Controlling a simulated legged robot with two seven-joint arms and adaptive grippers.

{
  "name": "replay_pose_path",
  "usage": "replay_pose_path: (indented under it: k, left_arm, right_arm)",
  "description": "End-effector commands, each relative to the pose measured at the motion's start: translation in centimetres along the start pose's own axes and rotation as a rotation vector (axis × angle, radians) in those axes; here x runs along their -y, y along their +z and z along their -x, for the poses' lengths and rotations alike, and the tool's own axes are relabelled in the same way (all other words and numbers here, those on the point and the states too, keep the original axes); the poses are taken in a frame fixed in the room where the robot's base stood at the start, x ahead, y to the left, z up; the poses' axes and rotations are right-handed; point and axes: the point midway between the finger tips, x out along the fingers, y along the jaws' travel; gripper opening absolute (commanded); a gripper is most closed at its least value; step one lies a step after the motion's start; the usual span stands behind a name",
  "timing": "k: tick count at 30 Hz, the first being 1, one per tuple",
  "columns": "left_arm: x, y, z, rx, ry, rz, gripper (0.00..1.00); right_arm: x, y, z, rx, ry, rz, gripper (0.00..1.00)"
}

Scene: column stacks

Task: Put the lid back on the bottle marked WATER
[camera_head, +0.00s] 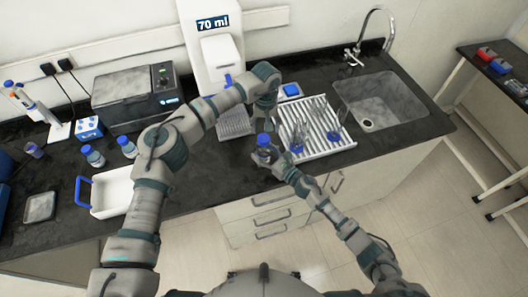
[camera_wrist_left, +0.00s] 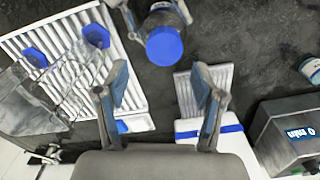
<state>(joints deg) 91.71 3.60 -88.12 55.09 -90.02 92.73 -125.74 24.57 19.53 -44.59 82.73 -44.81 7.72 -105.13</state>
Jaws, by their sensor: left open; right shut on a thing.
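A bottle with a blue lid (camera_head: 263,140) is held upright at the counter's front, left of the drying rack. It shows from above in the left wrist view, where the blue lid (camera_wrist_left: 165,45) sits over the clear body (camera_wrist_left: 164,17). No marking on it can be read. My right gripper (camera_head: 270,158) is shut around the bottle's body. My left gripper (camera_wrist_left: 160,95) is open and empty, with the lid just beyond its fingertips and apart from them. In the head view my left wrist (camera_head: 265,100) is above and behind the bottle.
A white drying rack (camera_head: 345,146) with blue-based glassware stands right of the bottle, beside the sink (camera_head: 380,105). A dispenser reading 70 ml (camera_head: 220,62) stands behind. Two blue-capped bottles (camera_head: 93,156) (camera_head: 127,147) and a white tray (camera_head: 112,190) are at left.

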Motion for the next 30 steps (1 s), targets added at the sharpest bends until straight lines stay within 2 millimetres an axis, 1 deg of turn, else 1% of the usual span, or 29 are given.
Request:
replay_pose_path:
  k: [3,5,21,24,27,30]
  left_arm:
    - [0.1,0.1,0.3,0.001,0.001,0.303,0.68]
    - [0.1,0.1,0.5,0.001,0.001,0.462,0.68]
    - [0.3,0.3,2.0,0.003,0.0,1.898,0.68]
    - [0.4,0.4,2.3,0.003,0.001,2.139,0.68]
    - [0.4,0.4,2.5,0.004,0.001,2.338,0.68]
    - [0.5,0.4,2.6,0.003,0.001,2.484,0.68]
  right_arm:
    - [0.1,-0.1,0.0,-0.002,-0.002,0.0,0.0]
    - [0.1,-0.1,0.0,-0.002,-0.002,0.0,0.0]
    - [0.1,-0.1,0.0,-0.002,-0.002,0.0,0.0]
    - [0.1,-0.1,0.0,-0.002,-0.002,0.0,0.0]
    - [0.1,-0.1,0.0,-0.002,-0.002,0.0,0.0]
    - [0.1,-0.1,0.0,-0.002,-0.002,0.0,0.0]
